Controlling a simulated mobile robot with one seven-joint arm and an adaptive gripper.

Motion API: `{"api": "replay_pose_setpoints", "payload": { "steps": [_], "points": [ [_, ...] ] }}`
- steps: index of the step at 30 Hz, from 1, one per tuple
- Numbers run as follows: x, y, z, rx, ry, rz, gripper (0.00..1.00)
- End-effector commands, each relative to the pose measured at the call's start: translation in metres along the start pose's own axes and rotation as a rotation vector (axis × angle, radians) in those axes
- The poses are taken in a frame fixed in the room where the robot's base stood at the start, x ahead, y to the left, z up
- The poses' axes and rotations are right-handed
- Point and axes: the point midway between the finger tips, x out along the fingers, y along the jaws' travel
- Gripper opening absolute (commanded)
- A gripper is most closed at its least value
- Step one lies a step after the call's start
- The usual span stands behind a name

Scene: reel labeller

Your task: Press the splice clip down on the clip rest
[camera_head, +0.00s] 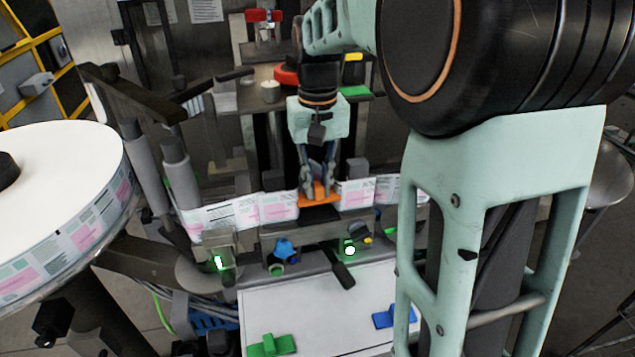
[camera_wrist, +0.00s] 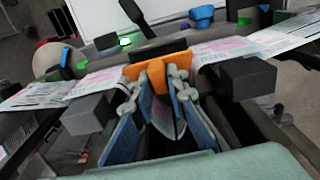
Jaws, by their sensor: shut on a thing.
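The splice clip appears to be the orange piece (camera_head: 318,194) at the label web. It also shows in the wrist view (camera_wrist: 152,68), between my fingertips. My gripper (camera_head: 317,186) points down and is shut on the orange clip; its blue finger pads (camera_wrist: 158,88) lie on either side of it. The printed label web (camera_head: 255,210) runs left and right of the clip, and a strip of it shows between the fingers in the wrist view. The clip rest under the clip is hidden, so I cannot tell whether the clip touches it.
Dark grey blocks (camera_wrist: 247,77) flank my gripper closely. A large label reel (camera_head: 70,200) stands at the left. In front are a blue knob (camera_head: 286,249), a dark lever (camera_head: 342,273) and a white panel (camera_head: 315,310) with a green clip (camera_head: 271,345) and a blue clip (camera_head: 394,316).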

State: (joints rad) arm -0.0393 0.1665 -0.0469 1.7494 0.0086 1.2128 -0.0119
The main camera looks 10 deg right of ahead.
Motion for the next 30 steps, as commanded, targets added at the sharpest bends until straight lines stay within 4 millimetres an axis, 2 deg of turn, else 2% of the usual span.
{"api": "replay_pose_setpoints", "payload": {
  "steps": [1, 6, 7, 12, 23, 26, 30],
  "points": [
    [0.007, 0.000, 0.005, 0.000, -0.020, 0.000, 0.00],
    [0.008, 0.000, 0.005, 0.000, -0.022, 0.000, 0.00],
    [0.008, 0.000, 0.005, 0.000, -0.022, 0.000, 0.16],
    [0.009, 0.000, 0.005, 0.000, -0.023, 0.000, 0.34],
    [0.004, 0.000, 0.005, 0.000, -0.022, 0.000, 0.34],
    [-0.010, 0.000, 0.003, 0.000, -0.016, 0.000, 0.34],
    [-0.041, 0.000, 0.002, 0.000, -0.007, 0.000, 0.34]
  ]
}}
